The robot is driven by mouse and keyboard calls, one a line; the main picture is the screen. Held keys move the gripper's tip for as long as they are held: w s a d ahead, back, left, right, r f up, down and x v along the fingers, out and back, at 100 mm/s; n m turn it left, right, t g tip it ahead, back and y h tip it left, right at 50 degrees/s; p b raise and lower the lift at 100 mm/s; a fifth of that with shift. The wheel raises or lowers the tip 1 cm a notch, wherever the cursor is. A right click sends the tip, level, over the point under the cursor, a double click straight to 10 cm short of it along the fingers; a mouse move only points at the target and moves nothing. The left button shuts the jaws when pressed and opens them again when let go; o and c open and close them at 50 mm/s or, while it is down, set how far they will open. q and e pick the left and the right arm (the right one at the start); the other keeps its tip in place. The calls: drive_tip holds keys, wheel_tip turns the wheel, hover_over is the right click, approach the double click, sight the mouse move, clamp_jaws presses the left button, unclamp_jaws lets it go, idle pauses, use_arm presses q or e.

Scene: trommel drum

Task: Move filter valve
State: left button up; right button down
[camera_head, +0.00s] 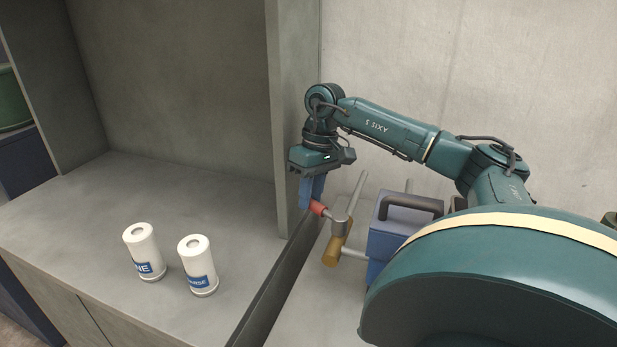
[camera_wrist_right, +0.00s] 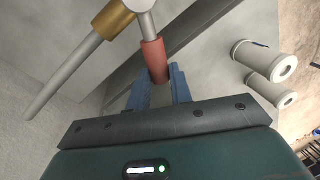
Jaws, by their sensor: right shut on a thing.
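The filter valve has a grey metal body (camera_head: 340,219), a brass-coloured part (camera_head: 333,250) and a red-gripped handle (camera_head: 318,208). It stands on the right side of the dark ledge, left of a blue box. My right gripper (camera_head: 311,200) reaches down from above, its blue fingers shut on the red handle. In the right wrist view the red handle (camera_wrist_right: 154,62) sits between the fingertips, with the brass part (camera_wrist_right: 113,19) and a grey pipe (camera_wrist_right: 65,77) beyond. My left gripper is not in view.
A blue box (camera_head: 384,238) with a dark handle (camera_head: 411,203) stands right of the valve. Two white labelled canisters (camera_head: 144,251) (camera_head: 197,265) stand on the grey counter (camera_head: 90,215) at left. A dark raised ledge (camera_head: 275,280) and an upright grey post (camera_head: 294,110) separate the two sides.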

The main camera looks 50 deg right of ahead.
drive_tip(key=shift+a+n, duration=0.65)
drive_tip(key=shift+n, duration=0.35)
drive_tip(key=c, duration=1.3)
unclamp_jaws()
drive_tip(key=shift+o, duration=0.2)
drive_tip(key=shift+r, duration=0.1)
drive_tip(key=r, duration=0.3)
drive_tip(key=d+r, duration=0.1)
drive_tip(key=r, duration=0.3)
drive_tip(key=shift+w+d+r, duration=0.1)
drive_tip(key=shift+d, duration=0.1)
